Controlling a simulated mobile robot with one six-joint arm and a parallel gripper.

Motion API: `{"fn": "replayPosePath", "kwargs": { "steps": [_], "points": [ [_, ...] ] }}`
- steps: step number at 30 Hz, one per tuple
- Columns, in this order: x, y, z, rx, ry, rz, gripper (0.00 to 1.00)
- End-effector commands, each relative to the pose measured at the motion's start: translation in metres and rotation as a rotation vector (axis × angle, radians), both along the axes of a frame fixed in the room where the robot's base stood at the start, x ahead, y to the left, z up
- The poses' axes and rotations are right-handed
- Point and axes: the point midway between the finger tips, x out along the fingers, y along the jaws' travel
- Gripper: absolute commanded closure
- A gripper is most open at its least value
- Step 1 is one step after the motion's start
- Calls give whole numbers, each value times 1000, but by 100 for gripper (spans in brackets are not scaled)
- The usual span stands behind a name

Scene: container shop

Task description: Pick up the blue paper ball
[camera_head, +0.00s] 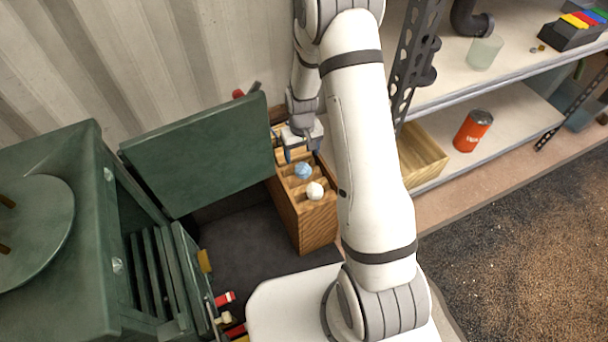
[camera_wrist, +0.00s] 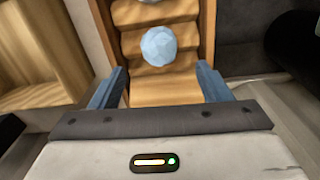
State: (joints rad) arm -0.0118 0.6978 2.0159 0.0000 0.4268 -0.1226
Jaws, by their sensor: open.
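The blue paper ball (camera_head: 303,171) is a pale blue crumpled ball resting in the stepped top of a wooden box. In the wrist view the blue paper ball (camera_wrist: 158,46) lies beyond my fingertips, roughly centred between them. My gripper (camera_wrist: 160,84) is open and empty, with its two blue fingers apart. In the head view my gripper (camera_head: 298,153) is at the far end of the box, close to the ball. A white paper ball (camera_head: 315,190) sits on the box nearer the head camera.
The wooden box (camera_head: 318,226) stands beside a raised green panel (camera_head: 200,160) of a green cabinet. A shelf unit on the right holds an orange can (camera_head: 472,131) and an open wooden box (camera_head: 422,155). My arm covers part of the view between them.

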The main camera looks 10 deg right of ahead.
Motion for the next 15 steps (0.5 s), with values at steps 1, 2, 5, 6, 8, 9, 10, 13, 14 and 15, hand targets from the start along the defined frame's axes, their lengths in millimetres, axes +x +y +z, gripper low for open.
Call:
{"fn": "replayPosePath", "kwargs": {
  "steps": [1,2,5,6,8,9,10,13,14,15],
  "points": [
    [0,0,-8,0,2,1,29],
    [0,0,-11,0,2,1,29],
    [0,0,-23,0,2,1,29],
    [0,0,-26,0,2,1,29],
    [-1,0,-30,0,2,1,29],
    [-1,0,-33,0,2,1,29],
    [-1,0,-36,0,2,1,29],
    [-3,-1,-52,0,3,1,29],
    [-3,-1,-57,0,3,1,29],
    [-3,-1,-64,0,3,1,29]
  ]
}}
